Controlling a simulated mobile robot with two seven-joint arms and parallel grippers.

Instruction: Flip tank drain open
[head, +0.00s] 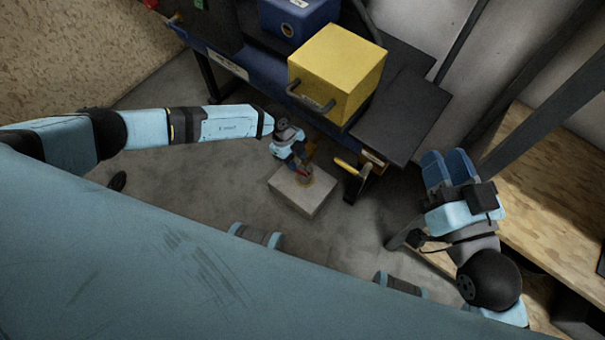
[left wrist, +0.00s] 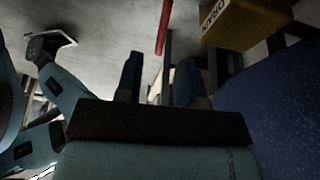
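A yellow box-shaped tank (head: 335,75) with a black handle sits on the dark blue bench. In the left wrist view, a yellow-brown block (left wrist: 238,22) carries a label that seems to read "DRAIN". A red bar (left wrist: 163,28), possibly the drain lever, hangs beside it, beyond my fingers. My left gripper (head: 300,164) is low by the bench's front edge, above a pale block (head: 303,196); a small red part shows by its tips. In the left wrist view its fingers (left wrist: 158,80) are apart with nothing visible between. Contact is unclear. My right gripper (head: 447,168) is at the right, away from the tank.
A blue case (head: 300,17) stands on the bench behind the tank. A yellow-and-black handle (head: 347,168) sticks out below the bench edge. A wooden shelf (head: 545,180) lies along the right. Grey floor (head: 190,190) is open at the left.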

